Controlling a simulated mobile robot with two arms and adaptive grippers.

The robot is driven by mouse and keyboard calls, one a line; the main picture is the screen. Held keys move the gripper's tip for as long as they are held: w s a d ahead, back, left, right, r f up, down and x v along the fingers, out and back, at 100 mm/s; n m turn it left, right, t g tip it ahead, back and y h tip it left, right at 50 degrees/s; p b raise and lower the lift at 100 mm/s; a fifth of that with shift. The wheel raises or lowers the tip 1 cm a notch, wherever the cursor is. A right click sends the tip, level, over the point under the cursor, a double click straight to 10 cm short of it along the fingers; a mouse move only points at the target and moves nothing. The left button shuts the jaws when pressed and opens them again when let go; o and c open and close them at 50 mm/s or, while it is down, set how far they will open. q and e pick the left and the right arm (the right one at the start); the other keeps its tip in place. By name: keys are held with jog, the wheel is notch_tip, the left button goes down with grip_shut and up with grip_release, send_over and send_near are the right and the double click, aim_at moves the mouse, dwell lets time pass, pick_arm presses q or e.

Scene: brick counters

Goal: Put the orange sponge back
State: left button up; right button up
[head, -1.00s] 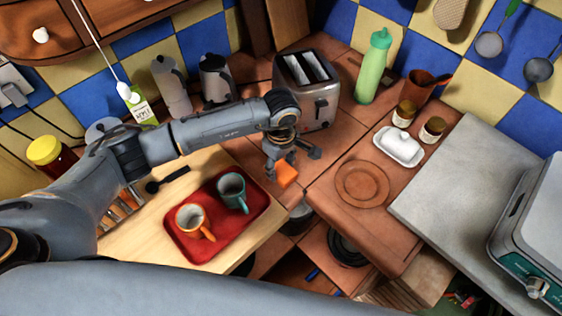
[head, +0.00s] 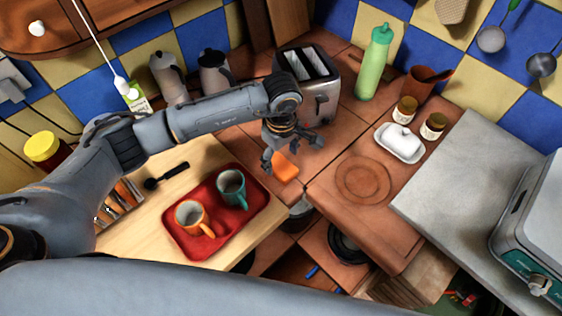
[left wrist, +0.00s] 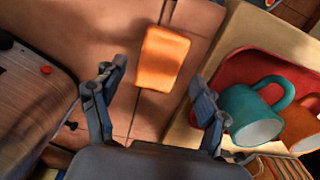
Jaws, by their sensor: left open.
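The orange sponge (head: 286,167) lies on the brown tiled counter, in front of the toaster and just right of the wooden board. My left gripper (head: 287,153) is close behind and above it. In the left wrist view the sponge (left wrist: 163,59) shows whole, beyond the spread fingers of my left gripper (left wrist: 155,95), with nothing between them. The gripper is open and appears apart from the sponge. My right gripper does not show in either view.
A toaster (head: 318,98) stands behind my left gripper. A red tray (head: 190,243) with an orange mug (head: 189,217) and a teal mug (head: 231,186) lies on the wooden board (head: 160,225). A round brown plate (head: 363,180) and a white butter dish (head: 399,145) are to the right.

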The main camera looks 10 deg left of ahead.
aim_at(281, 166)
pick_arm(q)
notch_tip(281, 166, up, 10)
jog(key=b, duration=0.2)
jog(key=shift+f+b, duration=0.25)
jog(key=shift+b, duration=0.05)
